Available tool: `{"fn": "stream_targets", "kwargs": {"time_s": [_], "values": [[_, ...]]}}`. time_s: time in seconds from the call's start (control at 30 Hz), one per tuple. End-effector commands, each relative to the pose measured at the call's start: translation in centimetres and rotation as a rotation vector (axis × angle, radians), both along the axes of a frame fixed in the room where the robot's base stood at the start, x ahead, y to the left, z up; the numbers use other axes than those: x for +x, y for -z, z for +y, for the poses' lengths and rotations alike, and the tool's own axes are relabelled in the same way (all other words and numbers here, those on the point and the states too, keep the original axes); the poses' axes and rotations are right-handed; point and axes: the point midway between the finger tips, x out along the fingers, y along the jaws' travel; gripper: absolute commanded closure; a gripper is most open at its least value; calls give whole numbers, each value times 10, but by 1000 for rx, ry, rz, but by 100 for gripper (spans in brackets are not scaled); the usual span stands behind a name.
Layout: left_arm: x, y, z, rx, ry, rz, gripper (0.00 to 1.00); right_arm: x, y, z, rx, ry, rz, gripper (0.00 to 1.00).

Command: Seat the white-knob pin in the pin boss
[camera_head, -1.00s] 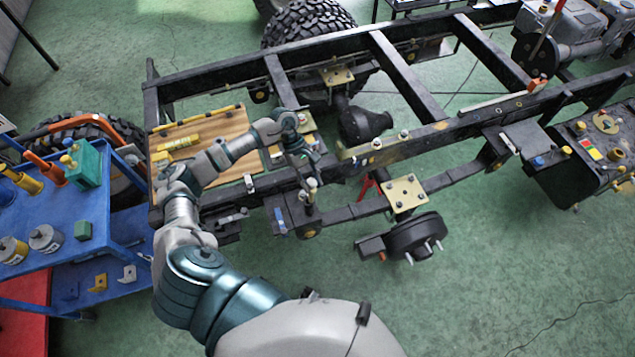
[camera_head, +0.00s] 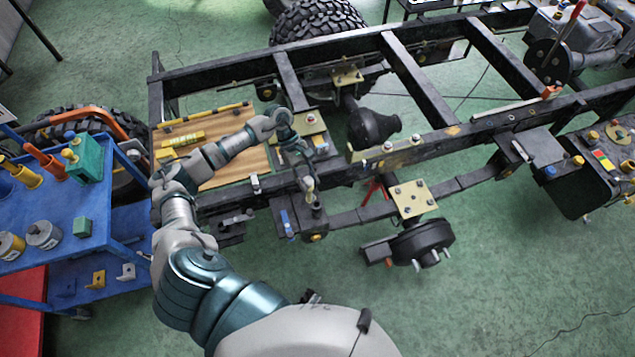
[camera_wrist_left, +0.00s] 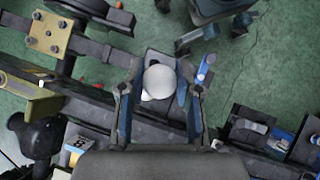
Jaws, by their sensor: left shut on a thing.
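The white-knob pin shows in the left wrist view as a round white knob (camera_wrist_left: 160,82) between my left gripper's two fingers. My left gripper (camera_head: 308,185) is shut on it above the near side of the chassis frame. In the head view the knob is small and partly covered by the fingers. A dark upright cylinder (camera_head: 317,209), which looks like the pin boss, stands on the near rail just below and right of the fingertips. In the wrist view the knob covers the pin's shank and whatever lies under it, so I cannot tell whether the tip touches the boss.
The black chassis rail (camera_head: 350,172) runs under my arm. A wooden board (camera_head: 220,170) with yellow parts lies behind my forearm. A blue-handled tool (camera_head: 287,224) lies left of the boss. A wheel hub (camera_head: 424,242) is at right. A blue cart (camera_head: 60,225) stands at left.

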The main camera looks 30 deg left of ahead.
Motion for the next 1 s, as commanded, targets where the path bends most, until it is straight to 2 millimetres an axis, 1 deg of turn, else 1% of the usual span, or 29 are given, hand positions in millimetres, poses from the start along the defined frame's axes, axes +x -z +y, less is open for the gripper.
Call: {"fn": "stream_targets", "kwargs": {"time_s": [0.37, 0.47, 0.8, 0.9, 1.0], "values": [[0, -4, -12, 2, 2, -4, 100, -3, 14, -8, 19, -1, 4, 25], [-1, -5, -10, -1, 2, -4, 100, -3, 14, -8, 18, -1, 5, 25], [0, 0, 7, -19, 0, -3, 100, -3, 10, -1, 3, 0, 5, 25], [0, 0, 5, -18, 0, -4, 100, -3, 11, -1, 3, 0, 5, 25], [0, -2, 0, -12, 2, -3, 100, -3, 12, -3, 8, 0, 5, 25]]}}
